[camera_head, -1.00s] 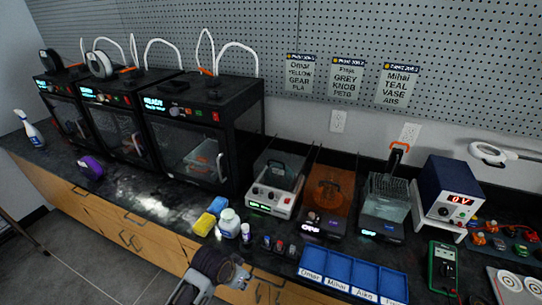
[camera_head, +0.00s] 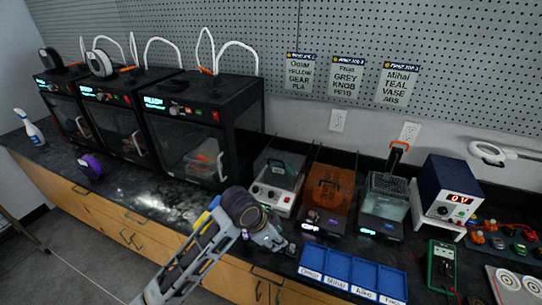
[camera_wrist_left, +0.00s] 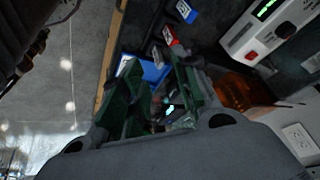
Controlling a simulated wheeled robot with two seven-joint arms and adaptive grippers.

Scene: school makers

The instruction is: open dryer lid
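A white box with a smoky clear lid (camera_head: 279,168), likely the dryer, stands on the bench right of the printers. Its lid looks closed. Its control front (camera_head: 272,196) has a green display and a red button, and it also shows in the left wrist view (camera_wrist_left: 275,35). My left gripper (camera_head: 278,243) is over the bench's front edge, just below and in front of this box, apart from it. In the left wrist view its two dark green fingers (camera_wrist_left: 160,92) are spread with no object clearly held. My right gripper is not in view.
An orange-lidded unit (camera_head: 329,190) and a unit with a clear basket (camera_head: 386,195) stand to the right. A blue labelled tray (camera_head: 350,273) lies in front. A black printer (camera_head: 203,125) stands left. A power supply (camera_head: 450,190) is farther right.

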